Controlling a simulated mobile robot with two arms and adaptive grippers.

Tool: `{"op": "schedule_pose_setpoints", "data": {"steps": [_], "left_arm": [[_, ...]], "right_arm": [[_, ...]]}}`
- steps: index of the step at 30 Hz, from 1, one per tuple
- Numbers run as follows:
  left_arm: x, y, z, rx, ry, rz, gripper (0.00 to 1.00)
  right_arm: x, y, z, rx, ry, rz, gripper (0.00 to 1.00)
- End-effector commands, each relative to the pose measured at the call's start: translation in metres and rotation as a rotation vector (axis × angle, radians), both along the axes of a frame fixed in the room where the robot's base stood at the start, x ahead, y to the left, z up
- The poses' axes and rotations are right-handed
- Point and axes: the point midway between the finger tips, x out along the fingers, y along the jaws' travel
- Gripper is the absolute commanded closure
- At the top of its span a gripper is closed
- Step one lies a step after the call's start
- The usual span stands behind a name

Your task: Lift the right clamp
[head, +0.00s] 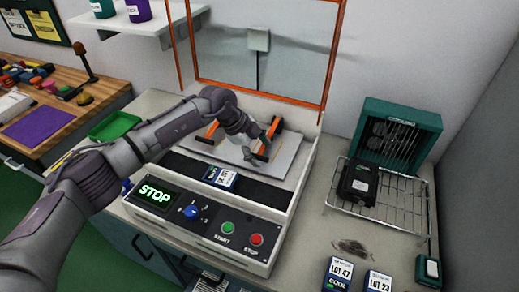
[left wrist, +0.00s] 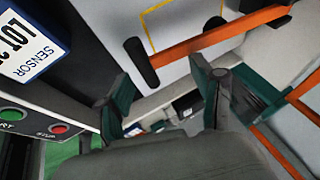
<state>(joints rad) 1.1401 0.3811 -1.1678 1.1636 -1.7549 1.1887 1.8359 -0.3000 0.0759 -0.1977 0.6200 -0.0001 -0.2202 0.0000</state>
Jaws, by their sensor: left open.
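The right clamp (head: 275,130) is an orange lever with a black handle, on the pale plate (head: 283,158) inside the machine. The left clamp (head: 211,130), also orange, is further left on the plate. My left gripper (head: 259,147) is at the right clamp, open. In the left wrist view, the open left gripper (left wrist: 163,92) has its two teal-sided fingers apart. An orange clamp bar (left wrist: 215,38) with a black handle (left wrist: 142,62) lies just beyond them; nothing is visibly held. My right gripper is not in view.
An orange-framed clear guard (head: 265,50) stands raised behind the plate. The front panel has a lit STOP display (head: 155,194). A sensor box (head: 220,178) sits before the plate. A wire rack (head: 375,205) with a black unit (head: 358,183) stands to the right.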

Motion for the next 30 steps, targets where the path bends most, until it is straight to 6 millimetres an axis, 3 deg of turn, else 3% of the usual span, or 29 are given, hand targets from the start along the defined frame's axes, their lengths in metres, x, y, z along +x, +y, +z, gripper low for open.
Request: {"op": "schedule_pose_setpoints", "data": {"steps": [1, 11, 23, 30], "left_arm": [[0.0, 0.0, 0.0, 0.0, 0.0, 0.0, 0.44], [0.0, 0.0, 0.0, 0.0, 0.0, 0.0, 0.99], [0.003, -0.001, 0.004, -0.005, -0.01, 0.002, 1.0], [0.005, -0.001, 0.019, -0.005, -0.016, 0.003, 1.0]], "right_arm": [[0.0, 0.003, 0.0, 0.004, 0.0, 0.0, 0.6], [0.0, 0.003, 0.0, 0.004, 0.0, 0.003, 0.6], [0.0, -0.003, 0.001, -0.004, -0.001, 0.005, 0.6], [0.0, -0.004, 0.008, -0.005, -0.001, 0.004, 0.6]]}}
